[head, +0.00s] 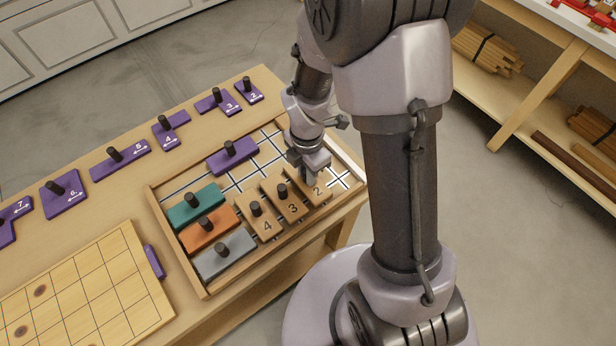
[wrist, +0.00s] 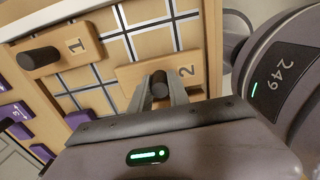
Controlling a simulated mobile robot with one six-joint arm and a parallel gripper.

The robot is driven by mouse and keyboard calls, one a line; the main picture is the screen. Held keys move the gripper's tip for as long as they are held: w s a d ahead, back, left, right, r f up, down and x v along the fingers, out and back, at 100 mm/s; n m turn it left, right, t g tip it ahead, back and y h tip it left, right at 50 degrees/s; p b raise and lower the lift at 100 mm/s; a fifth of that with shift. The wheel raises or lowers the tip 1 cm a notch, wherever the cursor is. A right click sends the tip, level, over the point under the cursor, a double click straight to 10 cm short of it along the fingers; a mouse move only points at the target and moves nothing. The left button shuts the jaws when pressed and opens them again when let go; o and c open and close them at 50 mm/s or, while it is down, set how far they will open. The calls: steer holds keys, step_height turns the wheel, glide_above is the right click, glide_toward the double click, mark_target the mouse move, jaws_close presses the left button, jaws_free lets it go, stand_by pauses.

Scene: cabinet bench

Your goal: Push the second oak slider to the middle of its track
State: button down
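In the wrist view the oak slider (wrist: 187,70) has a dark upright knob (wrist: 159,86). My gripper (wrist: 159,88) reaches down to this knob with one finger on each side. The fingertips appear to close on it with no clear gap. In the head view my gripper (head: 309,165) hides the knob. White track lines (head: 340,180) show on the board beside slider 2.
Oak sliders 3 (head: 291,203) and 4 (head: 265,217) lie beside it. Oak slider 1 (wrist: 72,48) shows in the wrist view. Teal (head: 196,207), orange (head: 208,230), grey (head: 224,256) and purple (head: 233,157) blocks share the board. Several purple pieces lie outside the frame.

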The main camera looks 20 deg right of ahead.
steer(key=shift+w+a+p, duration=0.3)
steer(key=shift+w+a, duration=0.1)
steer(key=shift+w, duration=0.8)
steer(key=shift+w+a+p, duration=0.3)
steer(key=shift+w+a, duration=0.05)
steer(key=shift+w, duration=0.85)
steer(key=shift+w+a+p, duration=0.3)
steer(key=shift+w+a, duration=0.1)
steer(key=shift+w, duration=0.8)
steer(key=c, duration=1.2)
jaws_free()
steer(key=shift+c, duration=0.2)
step_height(320, 180, up, 8)
steer(key=p, duration=0.6)
steer(key=shift+f, duration=0.25)
